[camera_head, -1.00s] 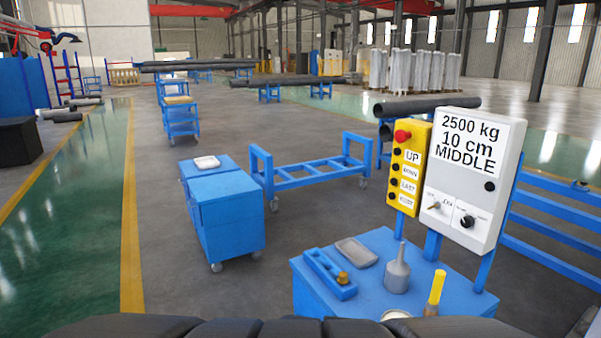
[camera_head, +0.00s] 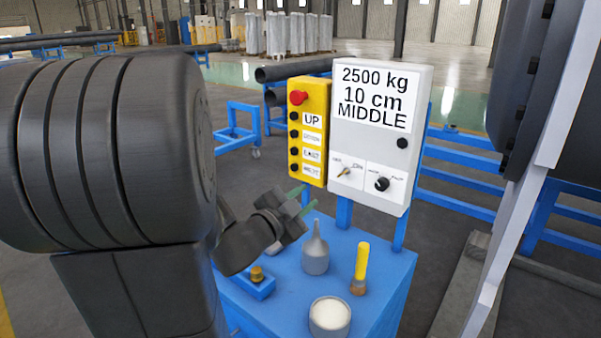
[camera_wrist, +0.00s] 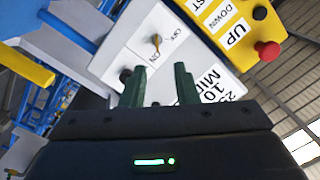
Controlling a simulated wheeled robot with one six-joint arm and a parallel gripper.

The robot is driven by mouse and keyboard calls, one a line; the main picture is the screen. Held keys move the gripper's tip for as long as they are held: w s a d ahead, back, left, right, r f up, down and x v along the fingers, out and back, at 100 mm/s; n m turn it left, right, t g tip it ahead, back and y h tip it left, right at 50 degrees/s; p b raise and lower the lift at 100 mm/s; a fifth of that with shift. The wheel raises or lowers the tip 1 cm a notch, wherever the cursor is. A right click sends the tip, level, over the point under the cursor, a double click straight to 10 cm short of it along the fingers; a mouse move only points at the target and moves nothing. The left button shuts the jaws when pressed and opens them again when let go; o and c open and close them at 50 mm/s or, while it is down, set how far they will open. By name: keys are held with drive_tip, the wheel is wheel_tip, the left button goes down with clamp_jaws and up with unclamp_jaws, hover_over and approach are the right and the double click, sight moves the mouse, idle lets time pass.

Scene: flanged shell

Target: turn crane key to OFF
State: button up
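The crane key (camera_head: 345,171) is a small brass-coloured key on the left switch plate, low on the white control box (camera_head: 370,205). In the wrist view the key (camera_wrist: 156,41) shows beyond the fingertips, near OFF and ON labels. I cannot tell surely which label it points at. My gripper (camera_head: 303,199) has two green fingers, apart and empty, in front of and left of the box, below the yellow button box. In the wrist view my gripper (camera_wrist: 160,82) is open, its fingertips pointing at the box face, with the key ahead of the gap and not between them.
A black rotary knob (camera_head: 382,184) sits right of the key. A yellow button box (camera_head: 308,130) with a red button adjoins on the left. Below, a blue cart (camera_head: 378,300) holds a grey funnel bottle (camera_head: 315,252), a yellow-handled brush (camera_head: 361,265) and a white-filled cup (camera_head: 330,316).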

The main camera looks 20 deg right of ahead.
sight(340, 175)
drive_tip(key=shift+m+g+h, duration=0.3)
drive_tip(key=shift+m+g, duration=0.1)
drive_tip(key=p+x, duration=0.1)
drive_tip(key=x, duration=1.3)
drive_tip(key=shift+s+d+r, duration=0.1)
drive_tip(key=shift+s+d, duration=0.05)
drive_tip(key=shift+c, duration=0.5)
clamp_jaws()
